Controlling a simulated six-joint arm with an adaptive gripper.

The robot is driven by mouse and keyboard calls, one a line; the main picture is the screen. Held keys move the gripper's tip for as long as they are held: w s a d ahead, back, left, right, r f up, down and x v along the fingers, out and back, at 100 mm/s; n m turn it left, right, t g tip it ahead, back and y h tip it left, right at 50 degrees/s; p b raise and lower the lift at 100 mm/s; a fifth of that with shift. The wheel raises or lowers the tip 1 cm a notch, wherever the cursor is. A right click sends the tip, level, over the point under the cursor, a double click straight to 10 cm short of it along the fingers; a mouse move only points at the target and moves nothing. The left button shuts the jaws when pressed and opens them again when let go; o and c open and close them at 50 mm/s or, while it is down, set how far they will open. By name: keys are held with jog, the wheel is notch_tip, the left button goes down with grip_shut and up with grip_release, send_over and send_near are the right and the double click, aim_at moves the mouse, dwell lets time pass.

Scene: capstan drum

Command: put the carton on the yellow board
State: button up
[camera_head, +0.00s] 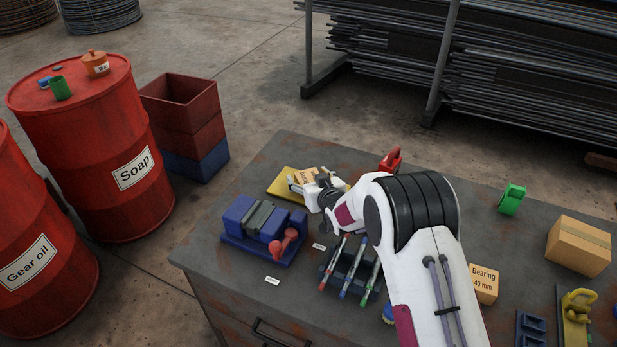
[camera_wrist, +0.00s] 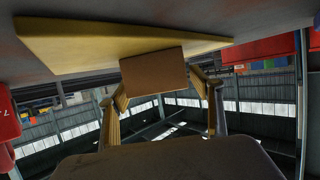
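The carton (camera_wrist: 153,72) is a small brown box. In the head view the carton (camera_head: 306,176) shows at the yellow board (camera_head: 284,186), partly hidden by my gripper (camera_head: 299,186). In the wrist view the yellow board (camera_wrist: 80,42) spans the top, directly behind the carton. My gripper (camera_wrist: 158,88) has one finger on each side of the carton. The left finger meets its edge; the right finger is very close to its edge. Whether the fingers press on it, and whether the carton rests on the board or is just above, I cannot tell.
A blue vise (camera_head: 262,226) stands in front of the board. A pen rack (camera_head: 350,270) is below my wrist, and a red object (camera_head: 391,160) is behind it. A bearing box (camera_head: 484,284) and a larger taped box (camera_head: 579,246) stand right on the grey table.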

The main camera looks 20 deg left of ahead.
aim_at(308, 175)
jog(key=shift+r, duration=0.2)
jog(key=shift+v, duration=1.3)
jog(key=shift+s+d+r, duration=0.15)
jog(key=shift+r, duration=3.35)
